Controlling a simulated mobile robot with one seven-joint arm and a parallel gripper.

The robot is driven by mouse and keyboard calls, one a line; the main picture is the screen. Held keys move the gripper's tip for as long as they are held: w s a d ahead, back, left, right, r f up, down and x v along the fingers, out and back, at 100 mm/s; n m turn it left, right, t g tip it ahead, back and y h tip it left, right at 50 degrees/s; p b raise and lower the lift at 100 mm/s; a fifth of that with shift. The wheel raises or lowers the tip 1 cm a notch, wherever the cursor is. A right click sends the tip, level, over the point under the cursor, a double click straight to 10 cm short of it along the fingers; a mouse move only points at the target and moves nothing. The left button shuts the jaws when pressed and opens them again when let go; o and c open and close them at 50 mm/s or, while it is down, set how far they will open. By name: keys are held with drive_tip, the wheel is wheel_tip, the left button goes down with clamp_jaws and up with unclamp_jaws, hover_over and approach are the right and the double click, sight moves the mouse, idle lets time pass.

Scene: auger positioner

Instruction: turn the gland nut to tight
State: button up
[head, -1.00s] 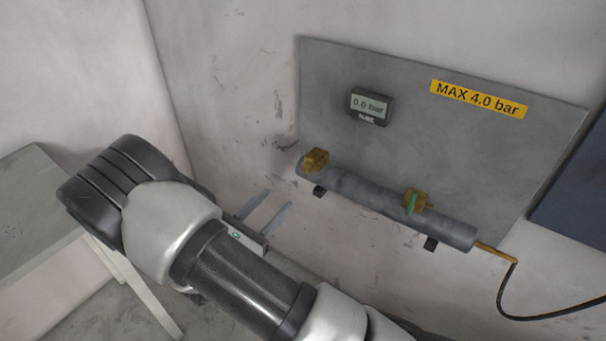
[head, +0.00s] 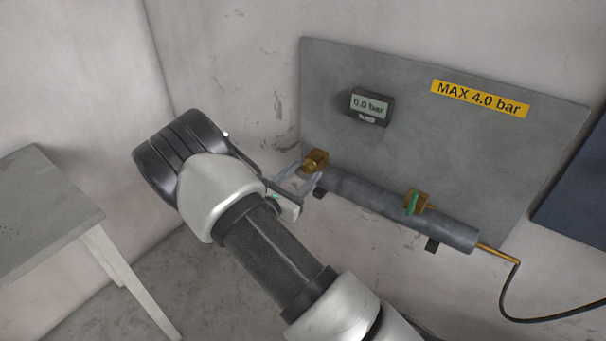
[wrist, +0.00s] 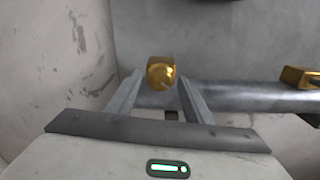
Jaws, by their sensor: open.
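The brass gland nut (head: 317,160) sits at the left end of a grey pipe (head: 365,194) on the wall panel. In the wrist view the nut (wrist: 161,73) appears between the tips of my two fingers, slightly beyond them. My gripper (head: 309,172) is open, with its fingers pointing at the nut from the lower left. In the wrist view my gripper (wrist: 158,82) has one finger on each side of the nut, with gaps visible. I cannot tell whether a finger touches it.
A second brass fitting with a green handle (head: 413,202) sits further right on the pipe. A gauge (head: 371,106) reads 0.0 bar beside a yellow "MAX 4.0 bar" label (head: 480,98). A black hose (head: 508,290) hangs at right. A grey table (head: 45,215) stands at left.

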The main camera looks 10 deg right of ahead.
drive_tip(key=c, duration=1)
